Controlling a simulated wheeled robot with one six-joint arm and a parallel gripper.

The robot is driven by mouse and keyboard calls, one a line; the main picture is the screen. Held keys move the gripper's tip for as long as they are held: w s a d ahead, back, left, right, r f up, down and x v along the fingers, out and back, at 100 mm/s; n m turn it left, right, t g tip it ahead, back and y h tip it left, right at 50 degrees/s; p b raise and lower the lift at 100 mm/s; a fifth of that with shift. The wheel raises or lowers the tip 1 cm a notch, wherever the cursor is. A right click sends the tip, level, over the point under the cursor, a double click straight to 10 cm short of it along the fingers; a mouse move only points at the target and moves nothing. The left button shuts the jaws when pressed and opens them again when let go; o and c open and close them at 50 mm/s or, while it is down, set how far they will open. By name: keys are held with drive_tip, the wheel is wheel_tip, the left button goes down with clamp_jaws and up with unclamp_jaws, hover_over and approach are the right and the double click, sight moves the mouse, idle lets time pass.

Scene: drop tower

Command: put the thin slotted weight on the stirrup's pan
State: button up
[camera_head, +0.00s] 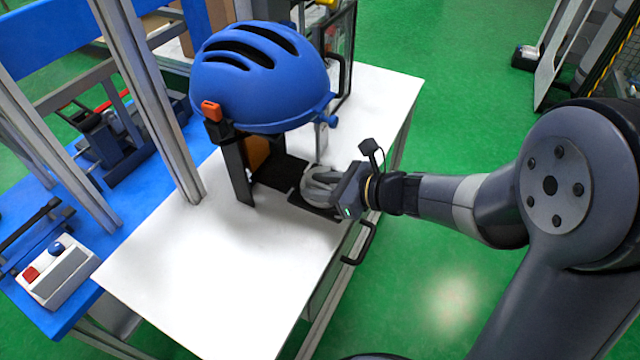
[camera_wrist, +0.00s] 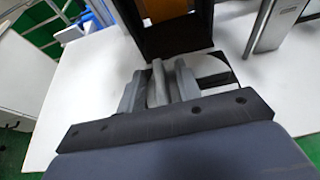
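My gripper (camera_head: 325,186) is low over the right edge of the white table, beside the black parts under the blue helmet. In the wrist view its two grey fingers (camera_wrist: 158,88) stand on either side of a narrow lighter grey piece (camera_wrist: 157,82), which may be the thin slotted weight seen edge-on. I cannot tell whether the fingers press on it. A pale round disc (camera_wrist: 212,69) lies just beyond the right finger, over a black part. No stirrup or pan can be made out clearly; the helmet and gripper cover part of that area.
The blue helmet (camera_head: 262,82) is held above the white table (camera_head: 215,270) by a black upright (camera_head: 238,172). A black handle (camera_head: 361,244) sticks out at the table's right edge. A control box (camera_head: 58,272) with red and blue buttons is at left. The table's front is clear.

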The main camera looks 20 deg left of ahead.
drive_tip(key=shift+r, duration=0.2)
drive_tip(key=shift+d+r, duration=0.15)
drive_tip(key=shift+d, duration=0.2)
drive_tip(key=p+v, duration=0.2)
drive_tip(key=v, duration=0.9)
drive_tip(key=shift+d, duration=0.15)
